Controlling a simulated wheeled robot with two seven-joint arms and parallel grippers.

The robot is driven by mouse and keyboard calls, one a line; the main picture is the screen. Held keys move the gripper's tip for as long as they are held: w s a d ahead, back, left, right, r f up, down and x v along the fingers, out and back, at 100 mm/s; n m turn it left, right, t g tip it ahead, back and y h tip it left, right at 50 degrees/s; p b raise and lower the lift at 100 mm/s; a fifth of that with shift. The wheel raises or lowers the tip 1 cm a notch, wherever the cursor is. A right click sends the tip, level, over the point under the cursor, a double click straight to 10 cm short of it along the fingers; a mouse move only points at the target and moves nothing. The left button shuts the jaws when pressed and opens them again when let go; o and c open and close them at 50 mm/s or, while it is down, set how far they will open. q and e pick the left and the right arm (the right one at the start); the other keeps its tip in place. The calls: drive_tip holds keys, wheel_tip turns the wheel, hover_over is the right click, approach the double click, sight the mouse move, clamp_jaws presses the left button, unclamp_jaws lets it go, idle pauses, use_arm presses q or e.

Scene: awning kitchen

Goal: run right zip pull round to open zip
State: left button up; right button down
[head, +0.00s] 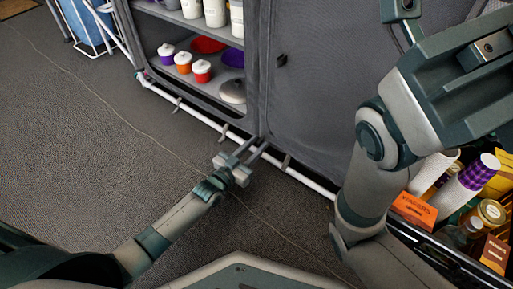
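The grey fabric cupboard has a closed right-hand door panel (320,90). A small black tab (281,61), which looks like the zip pull, sits near the upper left of this panel. The zip track itself is too fine to make out. My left gripper (257,147) is low in front of the cupboard, by its bottom edge and well below the tab. Its two fingers are apart with nothing visible between them. My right arm rises large on the right and covers part of the panel; its fingertips cannot be made out.
The cupboard's left bay is open, with small lidded pots (183,62) and bowls (207,45) on its shelves. A white tube frame (190,108) runs along its base. A crate of cups, jars and boxes (413,209) stands at lower right. The floor at left is clear apart from a thin cord.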

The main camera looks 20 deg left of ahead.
use_arm(q)
drive_tip(key=shift+w, duration=0.1)
drive_tip(key=shift+c, duration=0.3)
clamp_jaws()
idle(1.2)
